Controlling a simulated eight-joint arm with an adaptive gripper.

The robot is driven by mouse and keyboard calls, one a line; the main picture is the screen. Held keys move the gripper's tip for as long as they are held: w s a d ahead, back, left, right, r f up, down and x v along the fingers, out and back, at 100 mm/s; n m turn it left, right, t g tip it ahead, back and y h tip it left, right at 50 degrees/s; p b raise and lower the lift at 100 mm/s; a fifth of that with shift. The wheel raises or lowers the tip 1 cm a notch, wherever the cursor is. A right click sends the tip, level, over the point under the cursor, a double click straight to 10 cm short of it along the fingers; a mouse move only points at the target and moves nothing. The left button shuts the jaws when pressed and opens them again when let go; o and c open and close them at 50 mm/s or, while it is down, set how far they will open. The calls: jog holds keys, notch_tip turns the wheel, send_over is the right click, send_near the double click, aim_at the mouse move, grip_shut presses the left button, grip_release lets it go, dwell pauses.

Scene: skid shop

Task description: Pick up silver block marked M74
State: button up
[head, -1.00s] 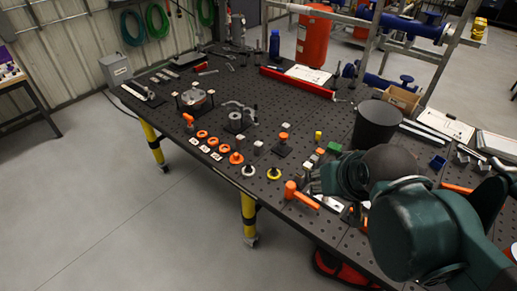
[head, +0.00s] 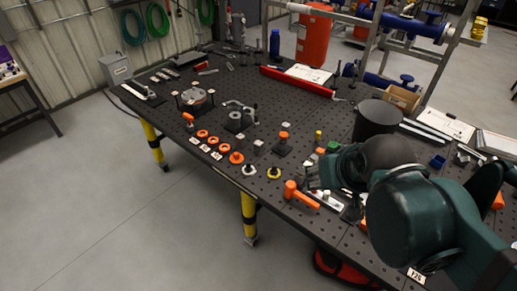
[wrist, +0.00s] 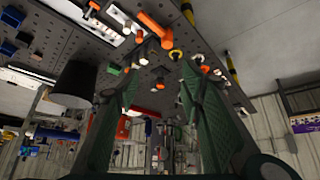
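Small silver blocks stand on the dark perforated table (head: 330,118). One silver block (head: 258,145) is near the table's middle, and another (head: 308,164) is close to my gripper (head: 317,178). I cannot read M74 on any block. In the wrist view my gripper (wrist: 158,72) has its two green fingers spread apart, with nothing held between them. Small parts on the table show beyond the fingertips, including a pale block (wrist: 143,59). In the head view my arm hides part of the gripper and the table behind it.
An orange hammer-like tool (head: 300,194) lies just below my gripper. Orange rings (head: 202,134) and a yellow ring part (head: 274,172) are to the left. A black bin (head: 376,120) stands behind the wrist. A red bar (head: 298,82) lies farther back.

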jog(key=w+a+r+n+g, duration=0.2)
jog(key=w+r+n, duration=0.1)
jog(key=w, duration=0.9)
jog(key=n+g, duration=0.5)
jog(key=n, duration=0.2)
send_over(259, 143)
notch_tip(259, 143, down, 25)
jog(key=shift+r, duration=0.15)
jog(key=shift+w+a+f, duration=0.15)
jog(key=shift+f, duration=0.1)
jog(key=shift+f, duration=1.3)
jog(key=shift+f, duration=0.15)
jog(key=shift+f, duration=2.45)
